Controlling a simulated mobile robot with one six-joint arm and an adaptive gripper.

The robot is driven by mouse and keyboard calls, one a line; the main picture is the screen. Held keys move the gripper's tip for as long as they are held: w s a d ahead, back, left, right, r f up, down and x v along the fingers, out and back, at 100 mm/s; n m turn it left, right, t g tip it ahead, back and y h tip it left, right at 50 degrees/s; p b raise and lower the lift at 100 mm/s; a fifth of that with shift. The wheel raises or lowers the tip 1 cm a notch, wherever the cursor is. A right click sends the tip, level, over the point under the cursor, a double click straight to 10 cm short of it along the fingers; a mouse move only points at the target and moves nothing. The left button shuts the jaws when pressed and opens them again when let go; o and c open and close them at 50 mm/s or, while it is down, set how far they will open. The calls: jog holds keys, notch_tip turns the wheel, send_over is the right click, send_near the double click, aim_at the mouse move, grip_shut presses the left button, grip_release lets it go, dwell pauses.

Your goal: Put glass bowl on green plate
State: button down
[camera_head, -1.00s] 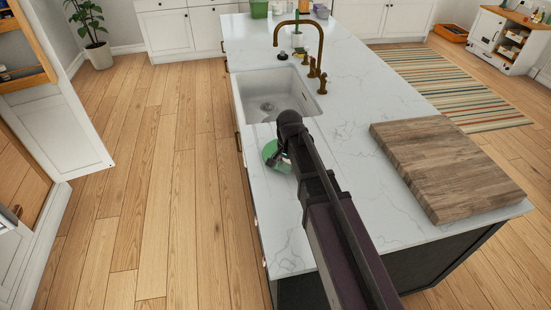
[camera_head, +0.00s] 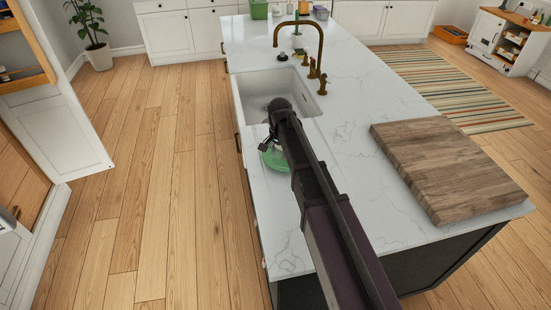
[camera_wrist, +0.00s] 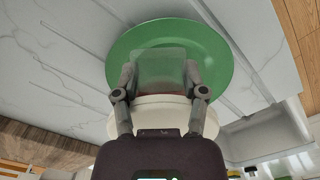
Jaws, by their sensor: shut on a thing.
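The green plate (camera_head: 275,160) lies on the white countertop near its left edge, in front of the sink. It is a wide green disc in the wrist view (camera_wrist: 230,55). My gripper (camera_wrist: 160,72) is shut on the glass bowl (camera_wrist: 160,66), a clear, see-through shape between the two fingers, seen against the plate. Whether the bowl touches the plate cannot be told. A white round dish (camera_wrist: 160,102) shows beneath the fingers, partly hidden by my gripper. In the head view my gripper (camera_head: 268,140) is at the plate's far side, and my arm hides much there.
The sink (camera_head: 262,88) with a brass faucet (camera_head: 300,45) is just beyond the plate. A wooden cutting board (camera_head: 450,165) lies on the right of the counter. The counter between is clear.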

jog(key=shift+w+a+f, duration=0.25)
jog(key=shift+w, duration=0.4)
jog(key=shift+s+f+b, duration=0.15)
jog(key=shift+f+b, duration=1.45)
jog(key=shift+b, duration=0.2)
jog(key=shift+f, duration=0.1)
jog(key=shift+c, duration=0.7)
grip_release()
jog(key=shift+r, duration=0.2)
notch_tip(320, 180, up, 12)
jog(key=p, duration=1.2)
